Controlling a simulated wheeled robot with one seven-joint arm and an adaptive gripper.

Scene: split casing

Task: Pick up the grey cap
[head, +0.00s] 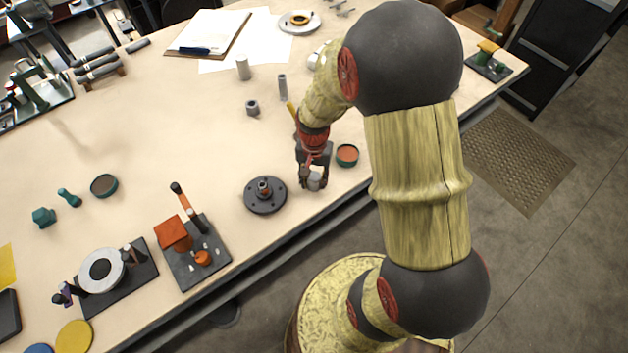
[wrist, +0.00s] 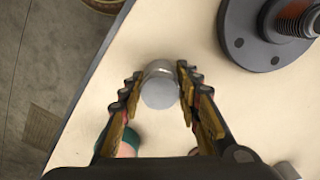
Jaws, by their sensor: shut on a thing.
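The grey cap (wrist: 160,92) is a short, smooth grey cylinder. In the wrist view it sits between the two fingers of my gripper (wrist: 157,80), near the tips, and my gripper is shut on it. In the head view my gripper (head: 312,182) points down near the table's front edge, with the grey cap (head: 315,184) showing between its fingers. The fingers hide part of the cap's sides. I cannot tell whether its underside touches the table.
A dark round flange with a threaded post (head: 265,194) stands close left of my gripper. A small orange-topped round dish (head: 347,154) is close on the right. Grey cylinders (head: 252,107) stand farther back. A black fixture with orange parts (head: 192,252) lies farther left.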

